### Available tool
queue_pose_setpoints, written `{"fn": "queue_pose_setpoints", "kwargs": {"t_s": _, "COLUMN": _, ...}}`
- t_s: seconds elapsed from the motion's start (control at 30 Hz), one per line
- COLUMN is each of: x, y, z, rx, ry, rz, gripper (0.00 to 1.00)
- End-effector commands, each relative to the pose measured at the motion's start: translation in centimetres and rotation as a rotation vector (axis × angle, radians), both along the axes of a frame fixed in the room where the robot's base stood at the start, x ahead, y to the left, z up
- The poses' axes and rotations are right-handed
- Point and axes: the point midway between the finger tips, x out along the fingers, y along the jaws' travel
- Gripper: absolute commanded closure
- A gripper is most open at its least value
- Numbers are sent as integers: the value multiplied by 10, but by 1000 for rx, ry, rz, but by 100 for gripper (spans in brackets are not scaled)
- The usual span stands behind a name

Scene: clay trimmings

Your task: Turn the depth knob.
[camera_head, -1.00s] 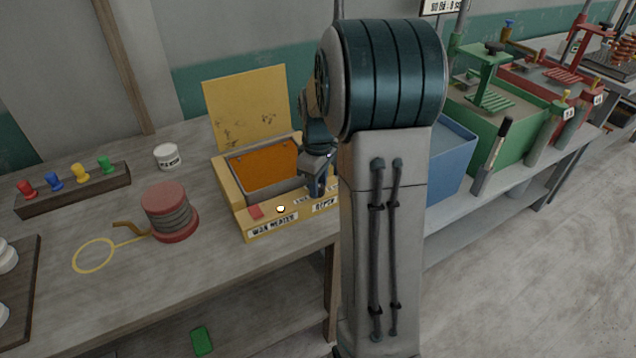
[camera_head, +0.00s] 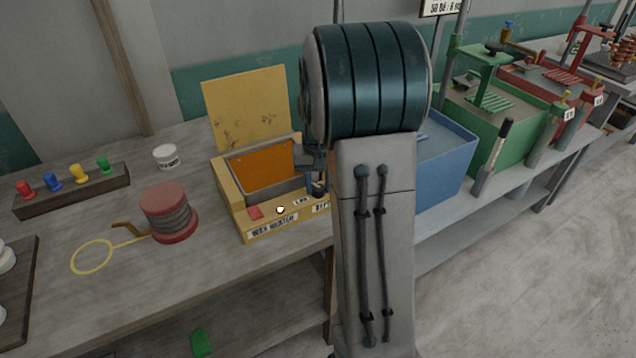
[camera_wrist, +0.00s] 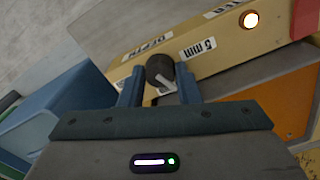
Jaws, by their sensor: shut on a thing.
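The depth knob (camera_wrist: 160,70) is a dark round knob with a light pointer, on the front panel of the yellow box (camera_head: 232,206). In the wrist view it sits between the two blue fingers of my gripper (camera_wrist: 160,82), which is shut on it. In the head view my gripper (camera_head: 317,188) is at the right end of the panel, and my arm hides part of the box.
The box's yellow lid (camera_head: 247,108) stands open behind it. A small lamp (camera_head: 280,210) glows near a red switch (camera_head: 255,212) on the panel. A red wire spool (camera_head: 168,212) stands left. A blue bin (camera_head: 445,165) is close on the right.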

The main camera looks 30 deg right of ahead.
Motion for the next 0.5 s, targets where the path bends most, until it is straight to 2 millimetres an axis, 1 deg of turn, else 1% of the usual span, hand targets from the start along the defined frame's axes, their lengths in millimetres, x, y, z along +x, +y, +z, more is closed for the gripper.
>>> {"fn": "queue_pose_setpoints", "kwargs": {"t_s": 0.2, "x": 1, "y": 0, "z": 1, "rx": -1, "ry": -2, "rz": -173, "gripper": 93}}
{"fn": "queue_pose_setpoints", "kwargs": {"t_s": 0.5, "x": 1, "y": 0, "z": 1, "rx": 0, "ry": -2, "rz": -335, "gripper": 93}}
